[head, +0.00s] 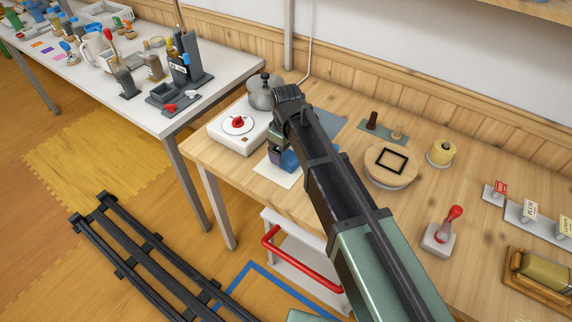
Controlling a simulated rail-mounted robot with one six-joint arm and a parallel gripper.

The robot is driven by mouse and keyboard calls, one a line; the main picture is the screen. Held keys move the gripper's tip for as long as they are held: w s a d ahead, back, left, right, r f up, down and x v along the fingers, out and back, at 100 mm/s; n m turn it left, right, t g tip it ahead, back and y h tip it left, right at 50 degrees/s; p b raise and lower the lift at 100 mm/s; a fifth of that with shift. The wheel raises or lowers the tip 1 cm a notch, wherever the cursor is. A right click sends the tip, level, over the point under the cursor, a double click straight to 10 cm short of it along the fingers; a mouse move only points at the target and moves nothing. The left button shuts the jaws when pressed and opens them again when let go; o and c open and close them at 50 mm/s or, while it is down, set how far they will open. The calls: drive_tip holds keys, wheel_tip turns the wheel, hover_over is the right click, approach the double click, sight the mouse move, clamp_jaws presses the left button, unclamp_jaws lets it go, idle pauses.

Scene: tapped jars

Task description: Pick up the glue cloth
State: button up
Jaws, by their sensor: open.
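My gripper (277,152) is at the end of my arm, low over the left part of the wooden table. It is open, and its fingers are small and partly hidden by my arm. A blue thing (290,160) is right by the fingers, above or on a white sheet (284,176); I cannot tell whether they touch. A flat grey-green sheet (331,123) lies behind my arm, partly covered by it. I cannot tell for sure which of these is the glue cloth.
A white hotplate (229,140) with a red knob and a lidded metal pot (264,98) stand close to the gripper. Right of my arm are a round wooden board (388,178), a yellow jar (441,153) and a red-handled tool (450,222). Bare table lies between them.

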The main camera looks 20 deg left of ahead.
sight(286, 155)
wheel_tip(286, 155, down, 4)
drive_tip(key=shift+r+b, duration=0.1)
drive_tip(key=shift+b, duration=1.1)
drive_tip(key=shift+r, duration=0.2)
drive_tip(key=c, duration=1)
drive_tip(key=shift+r+p, duration=0.1)
drive_tip(key=shift+p, duration=0.25)
wheel_tip(286, 155, up, 20)
drive_tip(key=p, duration=1.9)
drive_tip(key=shift+p, duration=0.4)
